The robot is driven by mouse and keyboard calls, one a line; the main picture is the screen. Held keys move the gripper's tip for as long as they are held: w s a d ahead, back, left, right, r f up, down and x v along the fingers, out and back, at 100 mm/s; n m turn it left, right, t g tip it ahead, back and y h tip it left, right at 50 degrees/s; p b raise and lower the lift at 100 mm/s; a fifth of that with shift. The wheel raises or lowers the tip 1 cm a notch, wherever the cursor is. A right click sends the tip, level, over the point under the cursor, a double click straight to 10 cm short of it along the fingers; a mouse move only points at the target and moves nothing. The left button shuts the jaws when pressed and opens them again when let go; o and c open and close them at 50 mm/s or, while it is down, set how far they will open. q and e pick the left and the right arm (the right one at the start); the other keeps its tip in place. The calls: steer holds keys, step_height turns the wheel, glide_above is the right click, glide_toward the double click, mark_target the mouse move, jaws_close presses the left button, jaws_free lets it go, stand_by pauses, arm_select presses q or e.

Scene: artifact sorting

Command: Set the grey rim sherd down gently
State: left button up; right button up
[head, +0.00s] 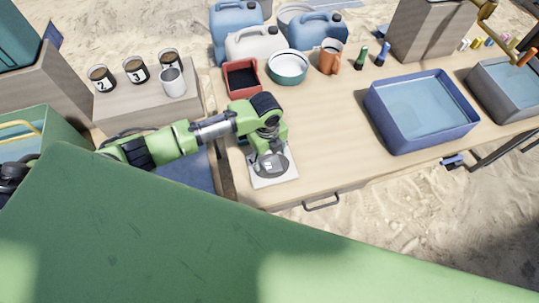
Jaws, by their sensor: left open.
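My left gripper (271,168) is open and points down over a pale square pad (286,180) at the front left of the wooden table. A grey rounded shape shows between and under the fingers, over the pad. It may be the grey rim sherd, but the gripper covers much of it and I cannot tell it from the gripper's own parts. Whether anything there touches the pad is hidden. My right gripper is not in view.
A red tray (241,91) with dark contents, a green-white bowl (288,80) and an orange mug (330,62) stand behind. A blue water basin (378,100) stands right. The table between pad and basin is clear. Numbered jars (136,77) stand left on a box.

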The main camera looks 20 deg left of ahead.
mark_target(268, 161)
arm_select(q)
step_height(268, 161, up, 12)
steer(key=shift+s+a+b, duration=0.2)
steer(key=shift+s+b, duration=0.05)
steer(key=shift+b, duration=0.05)
stand_by(0.6)
